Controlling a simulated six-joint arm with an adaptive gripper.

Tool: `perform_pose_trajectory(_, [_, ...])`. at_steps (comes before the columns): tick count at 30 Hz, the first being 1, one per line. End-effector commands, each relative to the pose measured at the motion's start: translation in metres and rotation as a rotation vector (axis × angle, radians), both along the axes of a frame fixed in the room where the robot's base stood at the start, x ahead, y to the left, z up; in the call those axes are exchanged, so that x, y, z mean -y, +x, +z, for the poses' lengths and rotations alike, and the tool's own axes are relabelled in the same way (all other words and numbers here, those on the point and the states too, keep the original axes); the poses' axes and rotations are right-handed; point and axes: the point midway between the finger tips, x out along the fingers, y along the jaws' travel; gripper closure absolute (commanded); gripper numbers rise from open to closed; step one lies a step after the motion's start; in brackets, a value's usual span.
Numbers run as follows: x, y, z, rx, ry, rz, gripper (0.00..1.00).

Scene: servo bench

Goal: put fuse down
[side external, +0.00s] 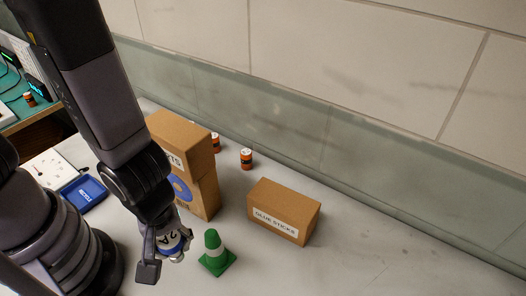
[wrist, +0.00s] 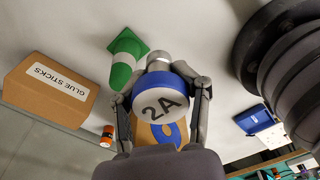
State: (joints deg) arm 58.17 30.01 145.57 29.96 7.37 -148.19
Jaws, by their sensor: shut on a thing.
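The fuse (wrist: 160,103) is a cylinder with a white face marked 2A, a blue band and a grey metal end. It also shows in the side external view (side external: 174,242), tilted and partly covered by a finger. My gripper (side external: 167,253) is shut on it, with one finger on each side in the wrist view (wrist: 161,106). The fuse is low over the grey bench (side external: 265,275), left of a green and white cone. I cannot tell whether its lower end touches the bench.
The green cone (side external: 214,252) stands close beside the fuse. A GLUE STICKS box (side external: 284,211) is farther right. Small orange bottles (side external: 246,159) are near the wall. A blue tray (side external: 82,194) lies left. The front right bench is clear.

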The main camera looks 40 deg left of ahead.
Motion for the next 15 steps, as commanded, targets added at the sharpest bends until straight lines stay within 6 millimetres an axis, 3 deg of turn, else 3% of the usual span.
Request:
perform_pose_trajectory(5, [0.005,0.005,-0.006,0.000,0.000,0.049,0.98])
perform_pose_trajectory(15, [0.073,0.053,-0.046,-0.002,0.001,0.050,0.98])
